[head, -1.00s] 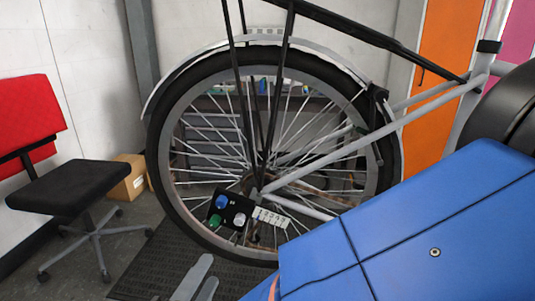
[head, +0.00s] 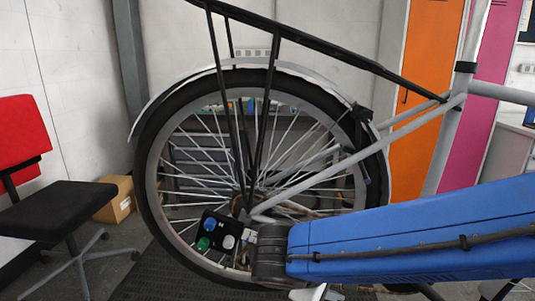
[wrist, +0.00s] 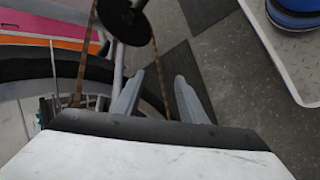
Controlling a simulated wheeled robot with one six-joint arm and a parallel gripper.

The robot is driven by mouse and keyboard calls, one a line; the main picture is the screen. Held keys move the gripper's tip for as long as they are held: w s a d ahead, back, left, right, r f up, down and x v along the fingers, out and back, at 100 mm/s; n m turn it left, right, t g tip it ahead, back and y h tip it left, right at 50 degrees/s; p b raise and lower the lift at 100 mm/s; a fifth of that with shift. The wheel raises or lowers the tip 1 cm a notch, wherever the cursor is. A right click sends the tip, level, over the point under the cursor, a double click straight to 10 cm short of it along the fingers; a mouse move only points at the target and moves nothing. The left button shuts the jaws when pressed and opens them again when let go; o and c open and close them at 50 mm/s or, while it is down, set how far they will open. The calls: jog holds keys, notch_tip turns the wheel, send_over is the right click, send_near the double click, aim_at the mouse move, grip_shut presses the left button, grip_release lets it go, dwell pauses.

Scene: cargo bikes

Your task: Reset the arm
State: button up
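My arm, blue with a dark joint, crosses the lower right of the head view in front of the bicycle. My gripper (wrist: 158,82) shows in the wrist view with its two grey fingers apart. Nothing is held between them. A brown chain runs past behind the fingers, and I cannot tell how close it is. In the head view the fingers cannot be made out clearly.
The bicycle's rear wheel (head: 146,165) fills the middle of the head view. A black box with coloured knobs (head: 213,229) sits by its hub. Orange and pink lockers (head: 436,90) are behind.

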jog(key=s+d+m+y, duration=0.7)
jog(key=s+d+m, duration=0.1)
jog(key=d, duration=0.4)
jog(key=shift+d+m, duration=0.25)
jog(key=shift+m, duration=0.35)
dwell(1.8)
